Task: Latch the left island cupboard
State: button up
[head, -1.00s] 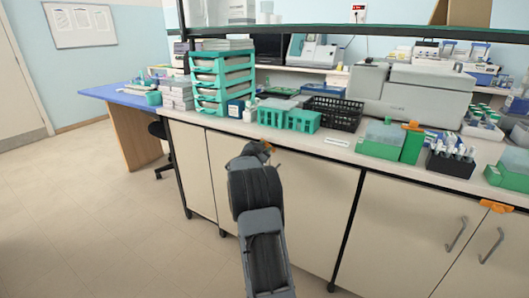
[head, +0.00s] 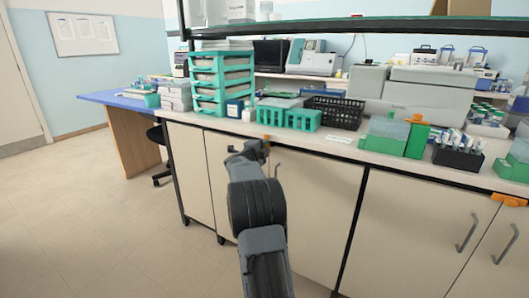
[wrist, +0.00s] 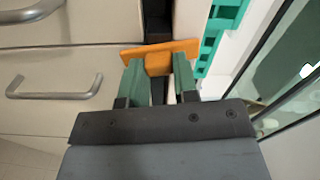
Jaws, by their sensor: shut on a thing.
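The left island cupboard has two cream doors, a left one (head: 222,185) and a right one (head: 315,205), both looking closed. Its orange latch (head: 267,137) sits at the top of the gap between them, under the worktop edge. In the wrist view the orange latch (wrist: 160,56) is a bar lying roughly in line with the door gap, slightly tilted, not across it. My gripper (wrist: 159,70) has its green fingers shut on the latch's middle block. In the head view my gripper (head: 258,148) is at the latch and partly hides it.
Metal handles, left (head: 234,149) and right (head: 277,168), stand out close to my gripper. Green racks (head: 288,118) and a black basket (head: 334,112) sit on the worktop above. Another orange latch (head: 510,199) is on the right cupboard. The floor at left is clear.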

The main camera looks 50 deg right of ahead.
jog(key=shift+f+m+b, duration=0.2)
jog(key=shift+m+b, duration=0.35)
jog(key=shift+m, duration=0.35)
jog(key=o, duration=0.6)
jog(key=shift+w+a, duration=0.1)
jog(key=o, duration=0.3)
jog(key=shift+r, duration=0.15)
jog(key=p+v, duration=0.1)
jog(key=v, duration=1.2)
jog(key=shift+a+p, duration=0.35)
jog(key=shift+p, duration=0.05)
